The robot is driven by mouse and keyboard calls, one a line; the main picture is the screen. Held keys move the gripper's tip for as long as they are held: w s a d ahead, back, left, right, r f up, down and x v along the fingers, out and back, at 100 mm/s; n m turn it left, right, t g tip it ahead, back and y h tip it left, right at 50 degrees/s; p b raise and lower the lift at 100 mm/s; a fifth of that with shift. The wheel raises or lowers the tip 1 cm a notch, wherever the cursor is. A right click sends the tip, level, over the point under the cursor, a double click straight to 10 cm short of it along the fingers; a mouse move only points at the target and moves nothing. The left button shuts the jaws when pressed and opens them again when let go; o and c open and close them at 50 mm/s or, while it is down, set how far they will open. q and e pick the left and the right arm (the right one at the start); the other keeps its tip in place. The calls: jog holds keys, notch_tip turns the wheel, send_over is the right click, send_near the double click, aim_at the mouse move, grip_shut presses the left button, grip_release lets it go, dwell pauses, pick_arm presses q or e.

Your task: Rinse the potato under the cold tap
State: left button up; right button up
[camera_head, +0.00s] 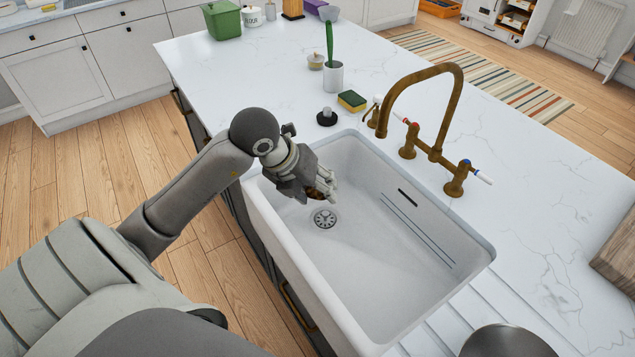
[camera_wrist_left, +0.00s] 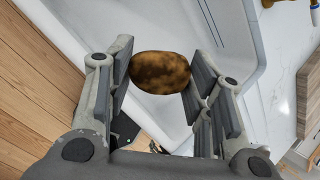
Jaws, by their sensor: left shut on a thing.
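My left gripper (camera_head: 322,189) is over the far left part of the white sink (camera_head: 400,285), near the drain (camera_head: 325,218). It is shut on a brown potato, mostly hidden by the fingers in the head view. The potato (camera_wrist_left: 160,72) shows clearly between both finger pads in the left wrist view. The brass tap (camera_head: 440,75) stands on the right side of the sink, its spout end above the sink's far edge. One handle has a red mark (camera_head: 406,121). The other handle has a blue mark (camera_head: 464,164) and a white lever. No water shows. My right gripper is not in view.
A yellow and green sponge (camera_head: 352,101), a black stopper-like item (camera_head: 327,117) and a grey cup with a green brush (camera_head: 333,76) stand beyond the sink. A round metal item (camera_head: 507,342) is at the near right. The right counter is mostly clear.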

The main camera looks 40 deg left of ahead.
pick_arm(q)
jog(key=shift+w+d, duration=0.1)
jog(key=shift+w, duration=0.35)
jog(key=w+d+f, duration=0.1)
jog(key=w+d, duration=0.1)
jog(key=w, duration=0.4)
jog(key=w+d+f+b, duration=0.1)
jog(key=w+d, duration=0.1)
jog(key=w, duration=0.3)
jog(key=shift+w+f, duration=0.35)
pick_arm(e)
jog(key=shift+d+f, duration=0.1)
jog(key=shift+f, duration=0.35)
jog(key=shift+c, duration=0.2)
